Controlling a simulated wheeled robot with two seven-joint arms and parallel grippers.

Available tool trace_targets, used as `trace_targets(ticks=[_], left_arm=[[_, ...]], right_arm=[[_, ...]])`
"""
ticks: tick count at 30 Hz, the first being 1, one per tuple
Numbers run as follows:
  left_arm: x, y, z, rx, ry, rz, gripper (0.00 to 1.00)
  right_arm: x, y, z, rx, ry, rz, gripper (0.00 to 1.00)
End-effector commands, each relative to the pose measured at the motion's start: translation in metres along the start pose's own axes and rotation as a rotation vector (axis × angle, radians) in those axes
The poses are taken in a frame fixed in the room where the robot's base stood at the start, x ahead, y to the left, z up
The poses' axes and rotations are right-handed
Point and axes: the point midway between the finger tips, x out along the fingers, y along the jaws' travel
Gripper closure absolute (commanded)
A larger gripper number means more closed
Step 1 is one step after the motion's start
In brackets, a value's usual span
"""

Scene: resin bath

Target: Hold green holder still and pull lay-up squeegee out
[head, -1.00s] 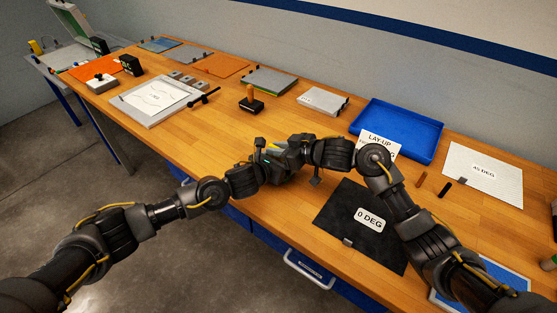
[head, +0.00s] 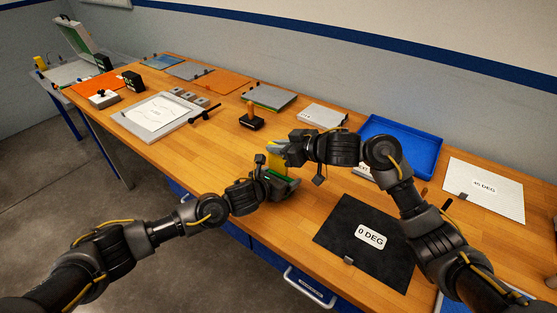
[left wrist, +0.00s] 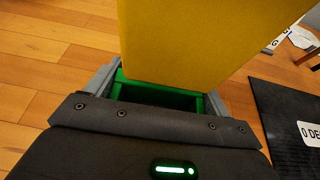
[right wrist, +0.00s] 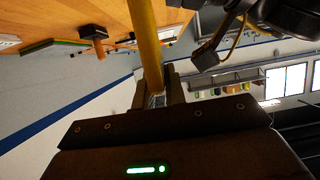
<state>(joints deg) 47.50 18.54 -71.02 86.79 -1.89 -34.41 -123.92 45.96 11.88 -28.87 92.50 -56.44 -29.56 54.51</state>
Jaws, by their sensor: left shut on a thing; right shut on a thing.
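The green holder (head: 279,177) is held by my left gripper (head: 272,179) above the wooden table. My left gripper is shut on it; its fingers also show at the holder's sides in the left wrist view (left wrist: 158,92). The yellow lay-up squeegee (head: 276,160) is above the holder, tilted. My right gripper (head: 282,148) is shut on its upper end. In the left wrist view the squeegee's lower edge (left wrist: 170,60) shows over the holder's open, dark slot; I cannot tell how large any gap is. In the right wrist view the squeegee (right wrist: 146,40) appears edge-on between the fingers.
A black 0 DEG sheet (head: 345,245) lies right of the holder. A blue tray (head: 425,150) stands behind my right arm. A stamp-like tool with a wooden handle (head: 251,120) stands farther back.

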Motion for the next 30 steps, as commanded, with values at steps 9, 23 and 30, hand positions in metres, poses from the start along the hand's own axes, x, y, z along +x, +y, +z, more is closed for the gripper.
trace_targets(ticks=[9,23,30], left_arm=[[0.0,0.0,-0.001,0.0,0.001,0.0,0.42],[0.0,0.0,0.0,0.0,0.001,0.0,0.0],[-0.006,0.0,0.0,0.0,-0.001,-0.001,0.0]], right_arm=[[-0.011,0.0,-0.028,0.001,0.0,0.001,1.0],[-0.011,0.0,-0.028,0.001,0.0,0.0,1.0],[-0.011,0.0,-0.028,0.001,0.0,0.0,1.0]])
